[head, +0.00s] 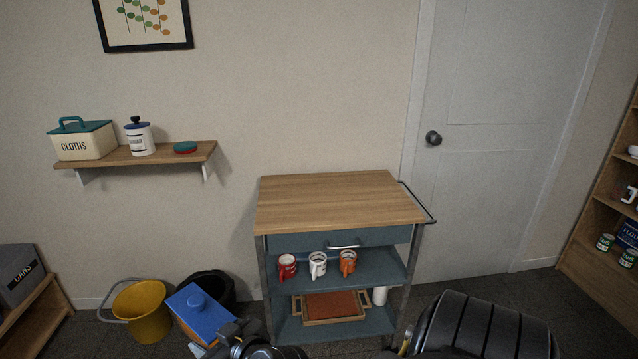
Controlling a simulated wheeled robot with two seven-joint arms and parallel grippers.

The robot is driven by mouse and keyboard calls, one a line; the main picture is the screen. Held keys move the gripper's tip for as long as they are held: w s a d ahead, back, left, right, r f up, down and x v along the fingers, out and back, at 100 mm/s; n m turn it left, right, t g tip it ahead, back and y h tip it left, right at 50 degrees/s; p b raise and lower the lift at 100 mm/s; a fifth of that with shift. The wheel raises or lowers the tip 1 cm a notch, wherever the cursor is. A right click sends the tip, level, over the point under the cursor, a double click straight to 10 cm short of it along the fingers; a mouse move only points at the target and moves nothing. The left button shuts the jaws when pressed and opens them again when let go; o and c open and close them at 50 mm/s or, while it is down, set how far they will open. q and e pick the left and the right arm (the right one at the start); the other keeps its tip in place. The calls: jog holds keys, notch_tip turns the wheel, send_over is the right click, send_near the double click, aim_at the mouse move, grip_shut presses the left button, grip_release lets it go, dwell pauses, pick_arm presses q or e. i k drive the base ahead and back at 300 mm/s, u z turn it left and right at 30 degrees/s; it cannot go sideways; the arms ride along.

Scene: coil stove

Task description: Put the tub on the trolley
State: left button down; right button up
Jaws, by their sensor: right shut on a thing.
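A tub with a blue lid and a round blue knob (203,316) is at the lower left of the head view, tilted. My right gripper (232,337) is shut on the tub at its right side; the fingertips are small and partly hidden. The trolley (337,189) stands against the wall, right of the tub and farther off. Its wooden top is bare. My left gripper is not in view.
Mugs (318,264) stand on the trolley's middle shelf, and a wooden tray (333,307) is on its lower shelf. A yellow bucket (143,309) and a black bin (214,284) stand on the floor near the tub. A wall shelf (175,155) is at upper left.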

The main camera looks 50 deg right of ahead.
aim_at(361, 199)
jog(key=z, duration=0.65)
jog(key=i, duration=1.4)
jog(key=z, duration=0.9)
